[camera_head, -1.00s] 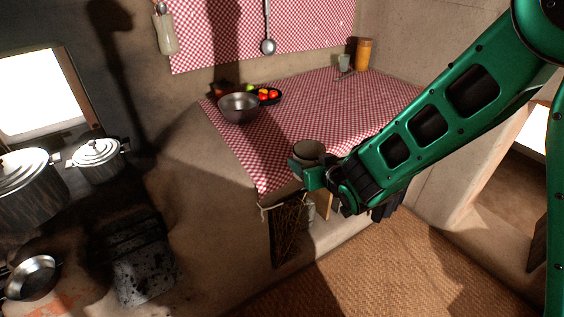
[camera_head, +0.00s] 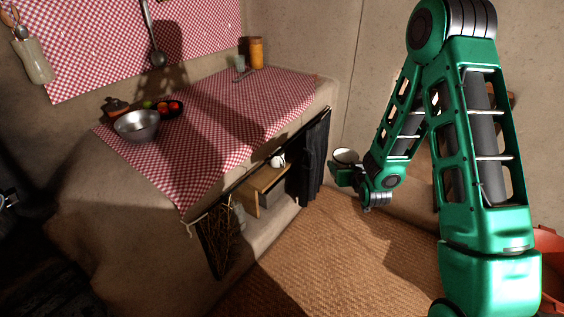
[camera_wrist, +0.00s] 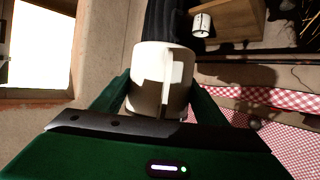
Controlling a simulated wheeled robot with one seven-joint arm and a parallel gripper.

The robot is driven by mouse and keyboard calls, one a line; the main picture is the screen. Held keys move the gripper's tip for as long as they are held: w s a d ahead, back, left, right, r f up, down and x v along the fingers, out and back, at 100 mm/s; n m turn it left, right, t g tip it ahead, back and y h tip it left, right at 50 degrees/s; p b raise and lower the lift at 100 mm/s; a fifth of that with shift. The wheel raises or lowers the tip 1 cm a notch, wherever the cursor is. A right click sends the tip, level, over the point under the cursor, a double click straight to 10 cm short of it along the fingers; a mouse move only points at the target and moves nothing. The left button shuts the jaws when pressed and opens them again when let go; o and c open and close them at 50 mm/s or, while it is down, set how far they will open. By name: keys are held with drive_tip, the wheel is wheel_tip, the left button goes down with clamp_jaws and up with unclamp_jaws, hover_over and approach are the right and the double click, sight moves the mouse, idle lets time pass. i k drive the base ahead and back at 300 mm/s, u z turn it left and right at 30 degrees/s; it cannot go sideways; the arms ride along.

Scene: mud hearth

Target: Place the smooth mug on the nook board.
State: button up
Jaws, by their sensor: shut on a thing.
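A cream mug (camera_wrist: 150,80) is held upright between the fingers of my gripper (camera_wrist: 158,103), with its handle towards the wrist camera. In the head view the mug (camera_head: 346,155) and my gripper (camera_head: 346,170) are in open air, right of the nook under the counter. The wooden nook board (camera_head: 266,178) is inside that nook, and it shows upside down at the top of the wrist view (camera_wrist: 236,22). Another white mug (camera_head: 278,161) stands at the board; it also shows in the wrist view (camera_wrist: 202,25). I cannot tell which mug is smooth.
A dark curtain (camera_head: 314,155) hangs at the nook's right side, between the opening and my gripper. A bundle of sticks (camera_head: 215,238) is at its left end. The checked counter (camera_head: 235,110) above bears a metal bowl (camera_head: 137,125). The woven floor in front is clear.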

sight(263, 178)
drive_tip(key=k, duration=0.45)
drive_tip(key=z, duration=1)
drive_tip(key=i, duration=1.7)
drive_tip(key=u, duration=1.25)
drive_tip(key=i, duration=0.3)
drive_tip(key=u, duration=0.1)
